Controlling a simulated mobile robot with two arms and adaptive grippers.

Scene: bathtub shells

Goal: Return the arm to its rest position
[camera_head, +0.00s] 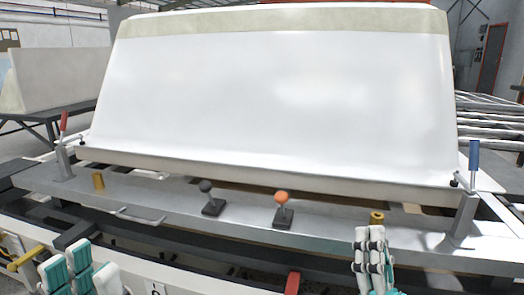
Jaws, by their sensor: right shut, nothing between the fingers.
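My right gripper (370,240) points up at the lower right, in front of the metal bench. Its fingers are together with nothing between them. My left gripper (80,266) is at the lower left, with white and teal parts cut off by the bottom edge. I cannot tell whether it is open or shut. A large white bathtub shell (270,95) stands on the bench behind both grippers, and neither touches it.
The metal bench (150,200) carries a black-knobbed lever (206,187), an orange-knobbed lever (282,198), a red-handled clamp (63,122) and a blue-handled clamp (474,156). Another shell (60,78) sits on a table at left. Metal bars (490,120) lie at right.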

